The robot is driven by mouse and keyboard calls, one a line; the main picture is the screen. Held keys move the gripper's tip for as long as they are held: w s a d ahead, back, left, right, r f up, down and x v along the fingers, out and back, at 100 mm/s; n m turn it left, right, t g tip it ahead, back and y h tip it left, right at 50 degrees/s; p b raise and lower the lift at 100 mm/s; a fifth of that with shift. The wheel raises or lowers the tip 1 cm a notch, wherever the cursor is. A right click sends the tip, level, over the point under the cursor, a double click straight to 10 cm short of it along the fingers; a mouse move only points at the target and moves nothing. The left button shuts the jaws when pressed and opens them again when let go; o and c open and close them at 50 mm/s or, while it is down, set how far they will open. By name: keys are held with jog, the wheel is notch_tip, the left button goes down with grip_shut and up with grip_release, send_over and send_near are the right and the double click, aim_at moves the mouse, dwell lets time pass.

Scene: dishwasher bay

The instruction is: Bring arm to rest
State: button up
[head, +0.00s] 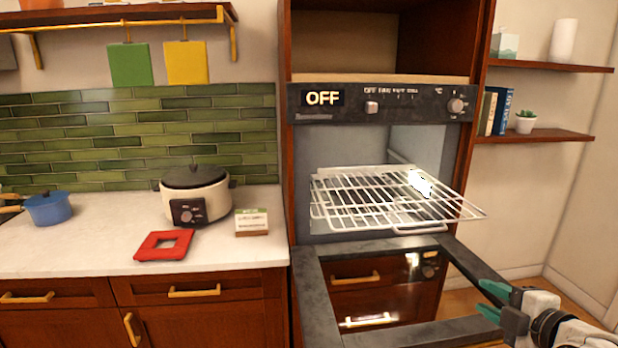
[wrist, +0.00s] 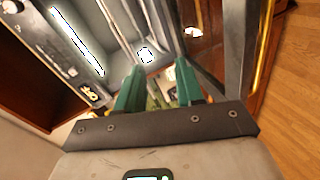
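My gripper (head: 485,300) with green fingers is at the lower right of the head view, beside the right edge of the lowered oven door (head: 466,268). In the wrist view my gripper (wrist: 160,83) has its two fingers apart, with nothing clearly held between them. The oven (head: 322,145) stands open, and its display reads OFF. A white wire rack (head: 350,208) sticks out of the oven above the door, to the left of and above my gripper. I cannot tell how near my gripper is to the door.
The counter (head: 100,238) on the left holds a cream cooker (head: 215,195), a blue pot (head: 47,208), a red square trivet (head: 164,245) and a small card (head: 251,222). Wall shelves (head: 540,136) hang at the right. Open floor (wrist: 295,70) shows at the right of the wrist view.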

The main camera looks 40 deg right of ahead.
jog(key=w+a+f+m+g+y, duration=0.3)
jog(key=a+f+m+g+y, duration=0.25)
jog(key=a+f, duration=1.2)
jog(key=s+a+f+m+g, duration=0.5)
jog(key=s+a+f+g, duration=0.1)
jog(key=s+a+f, duration=0.3)
jog(key=shift+s+a+f+y, duration=0.2)
jog(key=shift+a+f+y, duration=0.2)
jog(key=shift+a, duration=0.3)
